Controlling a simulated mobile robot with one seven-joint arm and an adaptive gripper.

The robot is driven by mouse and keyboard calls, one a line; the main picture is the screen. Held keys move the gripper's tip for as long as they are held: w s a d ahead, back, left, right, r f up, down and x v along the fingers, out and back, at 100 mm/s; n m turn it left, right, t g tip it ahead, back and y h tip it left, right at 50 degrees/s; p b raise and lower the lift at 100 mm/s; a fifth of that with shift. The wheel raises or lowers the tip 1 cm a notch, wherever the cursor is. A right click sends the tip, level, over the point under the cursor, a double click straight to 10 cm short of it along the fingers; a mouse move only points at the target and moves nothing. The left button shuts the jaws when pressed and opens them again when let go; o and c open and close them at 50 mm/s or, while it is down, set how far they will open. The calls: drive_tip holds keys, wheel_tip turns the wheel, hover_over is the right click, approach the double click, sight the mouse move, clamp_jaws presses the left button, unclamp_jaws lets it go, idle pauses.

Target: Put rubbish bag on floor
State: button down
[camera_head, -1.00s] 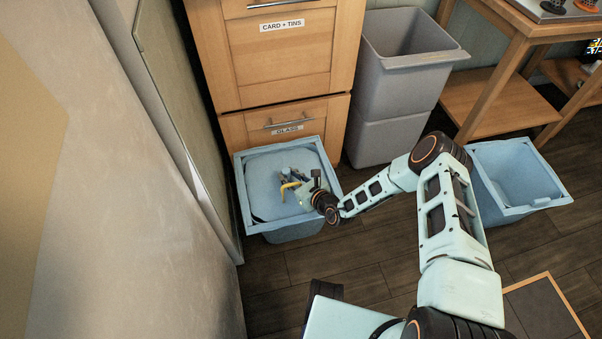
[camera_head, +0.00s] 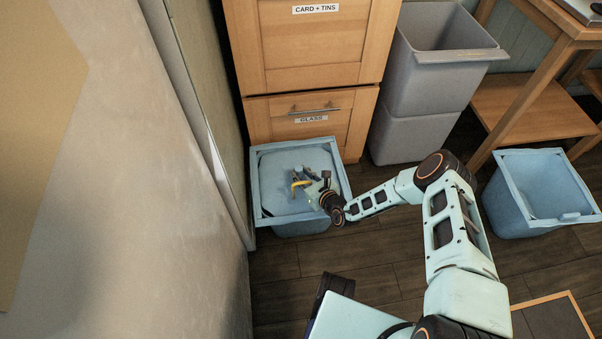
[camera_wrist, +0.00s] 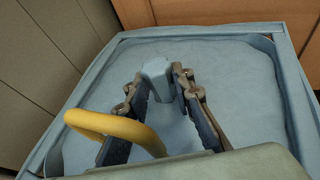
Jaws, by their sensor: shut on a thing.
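My gripper (camera_head: 303,178) is over the middle of this top. In the wrist view my gripper's fingers (camera_wrist: 160,90) are closed around a small pale blue knob (camera_wrist: 157,68) at its centre. A yellow curved piece (camera_wrist: 115,128) is beside the fingers. The underside is hidden, so I cannot tell whether it touches the floor.
A wooden cupboard (camera_head: 315,50) with labelled drawers stands behind it. A tall grey bin (camera_head: 425,85) is to the right. An open blue tub (camera_head: 525,210) is on the floor at far right. A wall (camera_head: 110,200) is close on the left.

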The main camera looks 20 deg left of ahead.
drive_tip(key=shift+w, duration=0.1)
drive_tip(key=c, duration=1.7)
unclamp_jaws()
drive_tip(key=shift+f, duration=0.1)
drive_tip(key=shift+s+d+r, duration=0.15)
drive_tip(key=shift+s+r, duration=0.05)
drive_tip(key=shift+r, duration=0.1)
drive_tip(key=p+v, duration=0.4)
drive_tip(key=v, duration=0.7)
drive_tip(key=shift+s+d, duration=0.25)
drive_tip(key=shift+w, duration=0.1)
